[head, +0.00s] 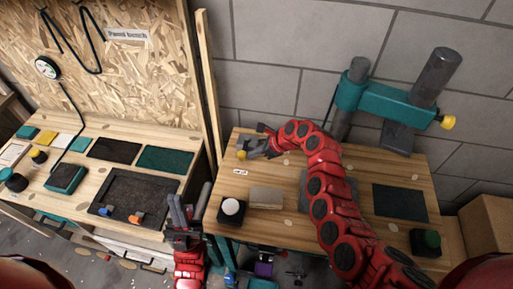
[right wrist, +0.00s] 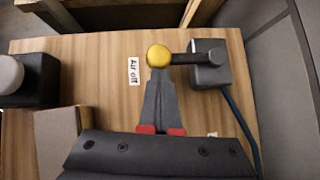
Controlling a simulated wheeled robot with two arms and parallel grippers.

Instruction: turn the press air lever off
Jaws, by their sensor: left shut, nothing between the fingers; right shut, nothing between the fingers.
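The press air lever has a yellow knob (right wrist: 160,56) on a short dark rod that runs left from a grey valve block (right wrist: 210,65). Its knob lies just right of a white "Air off" label (right wrist: 134,71). In the head view the yellow knob (head: 241,155) is at the press table's far left corner. My right gripper (head: 258,149) is shut and empty; in the right wrist view its fingertips (right wrist: 159,72) are at the knob's near edge, and I cannot tell whether they touch. My left gripper (head: 181,207) is shut and empty, between the two benches.
A black box with a white button (head: 231,207) and a tan block (head: 266,197) stand on the press table. The panel bench (head: 75,205) is on the left.

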